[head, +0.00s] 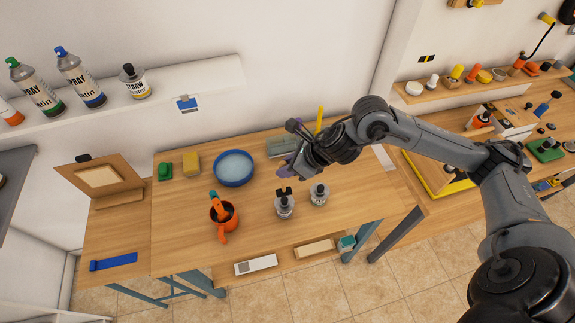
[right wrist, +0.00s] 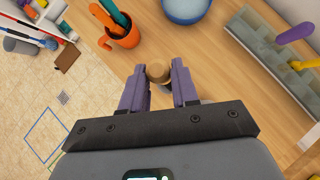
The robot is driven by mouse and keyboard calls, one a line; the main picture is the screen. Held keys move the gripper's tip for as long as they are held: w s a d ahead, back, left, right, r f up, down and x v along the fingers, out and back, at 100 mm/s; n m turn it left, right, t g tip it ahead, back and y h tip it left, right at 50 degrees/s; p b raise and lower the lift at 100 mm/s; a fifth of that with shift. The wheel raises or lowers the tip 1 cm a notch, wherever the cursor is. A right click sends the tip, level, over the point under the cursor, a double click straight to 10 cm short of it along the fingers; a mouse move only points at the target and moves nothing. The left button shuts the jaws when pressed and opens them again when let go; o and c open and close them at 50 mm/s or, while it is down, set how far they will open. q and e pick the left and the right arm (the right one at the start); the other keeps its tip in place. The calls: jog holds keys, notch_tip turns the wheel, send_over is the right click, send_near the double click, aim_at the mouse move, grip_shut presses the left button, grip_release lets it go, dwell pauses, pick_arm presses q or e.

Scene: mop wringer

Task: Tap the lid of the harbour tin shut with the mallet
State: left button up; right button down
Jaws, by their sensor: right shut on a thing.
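My right gripper (head: 290,166) is above the wooden table, right of the blue bowl. In the right wrist view its purple fingers (right wrist: 159,88) are shut on a tan, round-ended thing (right wrist: 158,72). It may be the end of the mallet's handle; the rest of it is hidden, so I cannot tell. I cannot pick out the harbour tin or its lid with certainty. Two small grey containers, one with a dark forked top (head: 284,205) and one with a dark cap (head: 319,194), stand on the table below the gripper. My left gripper is not in view.
A grey tray (right wrist: 270,60) with upright handles is beside the gripper. The table's front left is clear.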

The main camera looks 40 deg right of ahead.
notch_tip(320, 180, down, 4)
jog(key=b, duration=0.3)
jog(key=shift+r+b, duration=0.1)
jog(key=shift+b, duration=0.2)
jog(key=shift+r+p, duration=1.85)
jog(key=shift+r, duration=0.55)
jog(key=shift+f, duration=0.1)
jog(key=shift+f+b, duration=0.35)
jog(key=shift+b, duration=0.3)
jog(key=shift+r, duration=0.1)
